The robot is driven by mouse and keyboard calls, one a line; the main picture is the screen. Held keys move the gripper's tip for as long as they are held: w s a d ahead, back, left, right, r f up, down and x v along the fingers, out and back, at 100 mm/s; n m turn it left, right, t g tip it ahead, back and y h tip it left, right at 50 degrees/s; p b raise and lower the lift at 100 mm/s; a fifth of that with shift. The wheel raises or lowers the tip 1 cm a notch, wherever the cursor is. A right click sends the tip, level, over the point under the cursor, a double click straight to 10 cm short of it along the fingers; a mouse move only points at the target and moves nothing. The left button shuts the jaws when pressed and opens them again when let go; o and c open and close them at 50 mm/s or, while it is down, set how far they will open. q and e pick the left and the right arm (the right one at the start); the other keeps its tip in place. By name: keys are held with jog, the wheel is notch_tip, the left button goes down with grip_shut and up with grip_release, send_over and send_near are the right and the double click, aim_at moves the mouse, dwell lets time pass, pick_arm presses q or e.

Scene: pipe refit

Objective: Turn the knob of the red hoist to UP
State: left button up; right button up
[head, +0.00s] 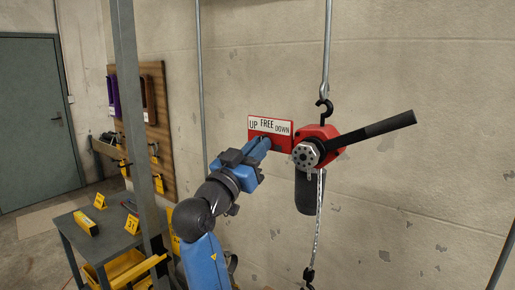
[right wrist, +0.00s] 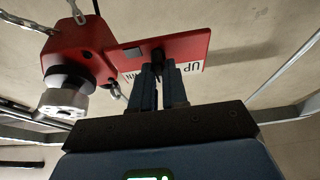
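The red hoist (head: 318,133) hangs from a hook in front of the wall. Its red plate (head: 283,140) carries a white label (head: 269,125) reading UP, FREE, DOWN. In the right wrist view, the plate (right wrist: 196,45) is close ahead, with a small black knob (right wrist: 157,56) on it. My right gripper (head: 264,145) is at the plate, below the label. In the right wrist view, its blue fingers (right wrist: 160,76) are close together with the knob between their tips. The knob's pointing direction is hidden by the fingers. My left gripper is not in view.
A black lever (head: 375,132) sticks out to the right of the hoist. A chain (head: 319,200) hangs below it. A grey post (head: 138,130) stands left of my arm. A grey table (head: 105,230) with yellow markers is at lower left. The wall side at right is clear.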

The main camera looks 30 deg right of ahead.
grip_shut()
jog(key=shift+n+t+y, duration=0.3)
jog(key=shift+t, duration=0.1)
jog(key=shift+s+r+n+t+y+p, duration=0.1)
jog(key=shift+n+t+y+p, duration=0.45)
jog(key=shift+n+p, duration=0.7)
jog(key=shift+w+f+n+t+y+p, duration=0.1)
jog(key=shift+n+t+y+p, duration=0.45)
jog(key=shift+n, duration=1.25)
jog(key=shift+s+r+n+t+y+p, duration=0.1)
jog(key=shift+n+t+y+p, duration=0.4)
jog(key=shift+n+p, duration=0.85)
jog(key=shift+n, duration=0.3)
